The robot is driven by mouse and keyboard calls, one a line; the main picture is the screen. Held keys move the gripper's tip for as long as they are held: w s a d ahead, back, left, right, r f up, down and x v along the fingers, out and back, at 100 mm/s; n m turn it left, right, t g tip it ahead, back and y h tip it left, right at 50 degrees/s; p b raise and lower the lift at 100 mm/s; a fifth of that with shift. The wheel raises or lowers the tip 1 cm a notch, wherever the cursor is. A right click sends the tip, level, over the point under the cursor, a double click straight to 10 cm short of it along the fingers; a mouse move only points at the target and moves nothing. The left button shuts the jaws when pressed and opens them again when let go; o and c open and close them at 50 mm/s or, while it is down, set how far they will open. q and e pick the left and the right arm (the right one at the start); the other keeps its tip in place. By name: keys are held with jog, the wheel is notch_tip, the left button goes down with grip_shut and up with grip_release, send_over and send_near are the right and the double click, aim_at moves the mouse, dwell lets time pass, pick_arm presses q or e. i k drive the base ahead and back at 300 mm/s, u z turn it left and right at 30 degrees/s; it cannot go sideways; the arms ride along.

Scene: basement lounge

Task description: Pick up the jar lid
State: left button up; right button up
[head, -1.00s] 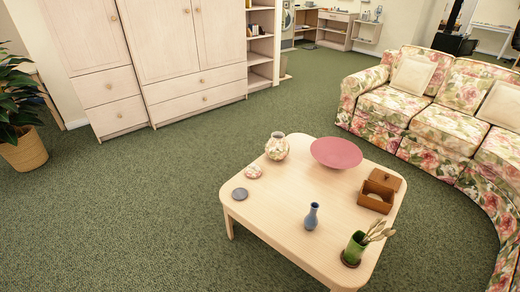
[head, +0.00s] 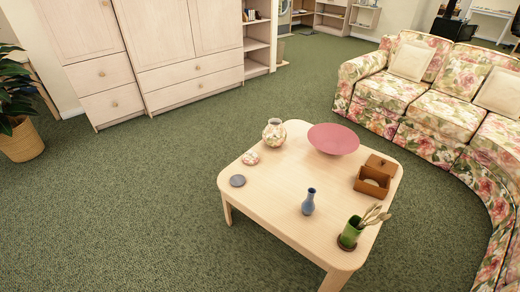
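A round, pinkish patterned piece that looks like the jar lid (head: 250,158) lies flat on the pale wooden coffee table (head: 275,195), near its left edge. The rounded jar with a floral pattern (head: 274,132) stands upright just behind and to the right of it, apart from it. The jar's mouth looks uncovered. Neither of my grippers is in view.
A blue-grey disc (head: 237,181) lies nearest the lid. A pink bowl (head: 333,139), wooden box (head: 372,183), blue vase (head: 308,202) and green cup with utensils (head: 351,232) share the table. A floral sofa (head: 420,105) stands behind right. Carpet (head: 130,205) left is clear.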

aim_at(250, 158)
jog(key=u, duration=1.4)
jog(key=i, duration=3.05)
jog(key=z, duration=3.95)
